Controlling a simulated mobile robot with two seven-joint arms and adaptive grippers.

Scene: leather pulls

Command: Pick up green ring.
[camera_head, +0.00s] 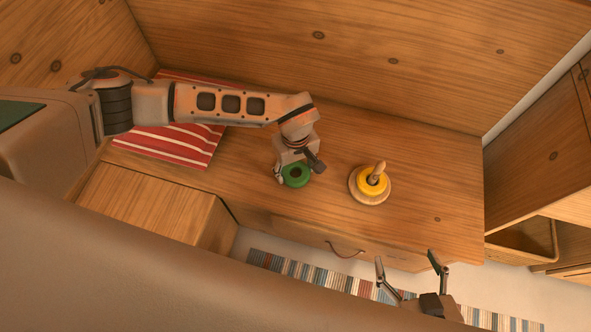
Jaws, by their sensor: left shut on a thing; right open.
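The green ring (296,181) is near the middle of the wooden desk top. My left gripper (296,176) reaches in from the left and is shut on the green ring, with fingers on either side of it. Whether the ring touches the desk or is just above it, I cannot tell. My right gripper (410,275) is open and empty at the lower right, in front of the desk.
A wooden peg stand (356,192) with a yellow ring (371,187) on it stands right of the green ring. A red striped cloth (178,150) lies at the left. The desk top (440,185) is clear at the right. A drawer with a leather pull (345,251) is below the front edge.

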